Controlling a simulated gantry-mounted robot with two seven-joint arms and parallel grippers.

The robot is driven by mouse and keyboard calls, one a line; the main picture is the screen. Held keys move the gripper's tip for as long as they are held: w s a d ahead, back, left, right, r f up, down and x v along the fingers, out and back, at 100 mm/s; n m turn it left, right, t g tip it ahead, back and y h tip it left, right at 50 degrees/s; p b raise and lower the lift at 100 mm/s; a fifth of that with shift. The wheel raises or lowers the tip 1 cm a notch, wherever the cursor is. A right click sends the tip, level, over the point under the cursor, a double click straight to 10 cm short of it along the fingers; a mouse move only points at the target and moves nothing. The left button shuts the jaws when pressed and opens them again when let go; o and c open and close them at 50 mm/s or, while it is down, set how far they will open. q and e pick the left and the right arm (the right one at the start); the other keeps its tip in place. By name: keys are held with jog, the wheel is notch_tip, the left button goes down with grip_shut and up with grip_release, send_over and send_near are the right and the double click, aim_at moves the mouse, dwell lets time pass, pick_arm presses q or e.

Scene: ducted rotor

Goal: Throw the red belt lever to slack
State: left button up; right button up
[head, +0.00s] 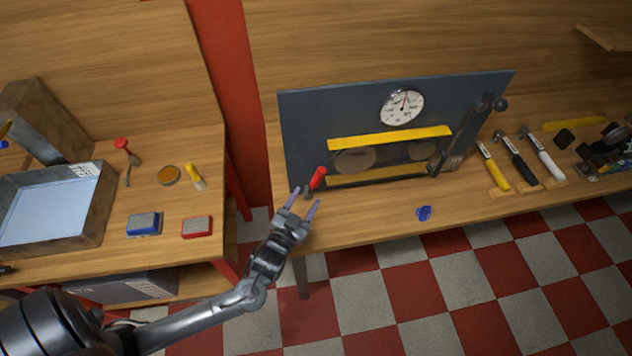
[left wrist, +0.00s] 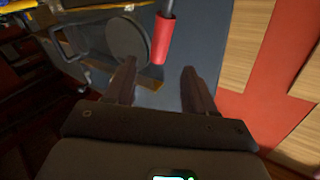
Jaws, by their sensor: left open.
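The red belt lever (head: 318,178) stands at the lower left of the dark panel (head: 305,120), its red grip tilted up and to the right. My left gripper (head: 303,202) is open just in front of and below the lever in the head view. In the left wrist view the red lever grip (left wrist: 163,38) lies beyond the open fingertips (left wrist: 158,80), roughly between their lines, with no contact visible. The belt rotor disc (left wrist: 127,38) shows beside it. My right gripper is not in view.
A gauge (head: 402,107) and yellow-edged guard (head: 390,138) are on the panel. A blue part (head: 424,212) lies on the bench front. Hammers (head: 515,158) lie to the right. The left table holds a metal tray (head: 95,215) and small boxes (head: 145,223). A gap separates the tables.

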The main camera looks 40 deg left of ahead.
aim_at(317, 179)
pick_arm(q)
jog(key=x, duration=0.7)
jog(key=shift+w, duration=0.2)
grip_shut()
